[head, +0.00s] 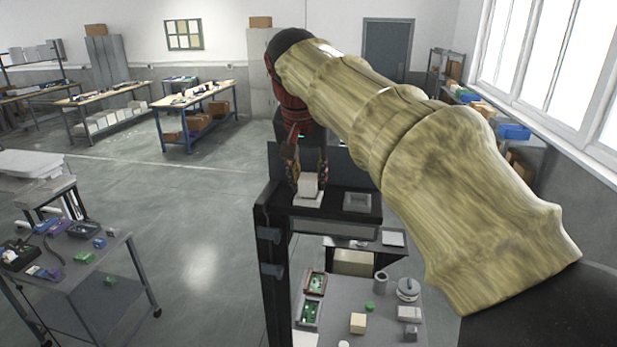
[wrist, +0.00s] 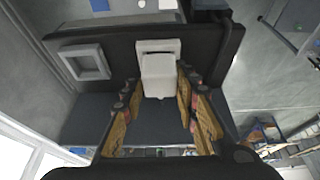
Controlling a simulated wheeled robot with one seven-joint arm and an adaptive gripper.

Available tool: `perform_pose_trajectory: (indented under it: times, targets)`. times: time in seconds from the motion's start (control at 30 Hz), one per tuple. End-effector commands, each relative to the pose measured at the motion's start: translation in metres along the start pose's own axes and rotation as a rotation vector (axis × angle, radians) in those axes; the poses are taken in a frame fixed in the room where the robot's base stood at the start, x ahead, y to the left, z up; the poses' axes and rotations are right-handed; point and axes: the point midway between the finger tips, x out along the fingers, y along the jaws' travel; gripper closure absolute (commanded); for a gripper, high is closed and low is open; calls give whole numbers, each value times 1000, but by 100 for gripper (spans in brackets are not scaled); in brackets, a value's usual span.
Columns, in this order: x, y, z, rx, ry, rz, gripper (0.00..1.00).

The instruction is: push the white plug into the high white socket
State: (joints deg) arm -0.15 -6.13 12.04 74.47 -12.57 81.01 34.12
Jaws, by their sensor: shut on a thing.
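The white plug (head: 308,184) is a pale block held between the two fingers of my gripper (head: 307,172), which is shut on it. In the wrist view the plug (wrist: 158,80) sits between the fingertips of my gripper (wrist: 158,88). The high white socket (head: 308,201) is on the black top shelf, directly under the plug in the head view. In the wrist view the socket's rim (wrist: 158,45) shows just beyond the plug. The plug hides most of the socket's opening. I cannot tell whether the plug's lower end is inside it.
A grey square frame (head: 357,202) lies beside the socket on the same black shelf; it also shows in the wrist view (wrist: 85,62). Below is a grey table (head: 385,325) with green boards, a yellowish block (head: 358,323) and a round container (head: 408,289). Floor to the left is open.

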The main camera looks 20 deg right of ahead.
Motion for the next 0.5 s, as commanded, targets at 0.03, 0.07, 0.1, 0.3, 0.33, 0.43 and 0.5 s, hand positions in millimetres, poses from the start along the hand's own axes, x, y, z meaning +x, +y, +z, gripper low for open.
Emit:
perform_pose_trajectory:
  times: [0.03, 0.07, 0.1, 0.3, 0.33, 0.43, 0.5]
  targets:
    - [-1, 0, 0, 0, 2, -1, 93]
    - [-1, 0, 0, 0, 2, -1, 93]
    - [-2, 0, -1, 0, 2, -1, 93]
    - [-2, 0, -1, 0, 2, -1, 59]
    - [-2, 0, -1, 0, 2, -1, 57]
    - [-1, 0, 0, 0, 2, -1, 52]
    - [-1, 0, 0, 0, 2, -1, 49]
